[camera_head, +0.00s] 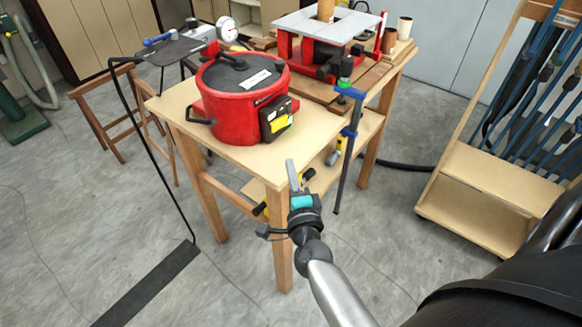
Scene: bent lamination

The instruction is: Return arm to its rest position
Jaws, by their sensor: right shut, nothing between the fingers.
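My right arm comes in from the lower right, and its gripper (292,175) is shut and empty. It is in front of the near corner of the wooden workbench (322,135), pointing up in the picture. I see no contact with the bench, but the exact gap cannot be told. A red round pot (227,112) with a dark lid and a black control box with a yellow label stands on the bench, beyond the gripper. My left gripper is not in view.
A blue and black clamp (347,150) hangs at the bench edge, right of the gripper. A red tool with a grey top (325,27) stands at the back. A wooden rack of blue clamps (490,180) stands at right. Grey floor (110,225) is open at left.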

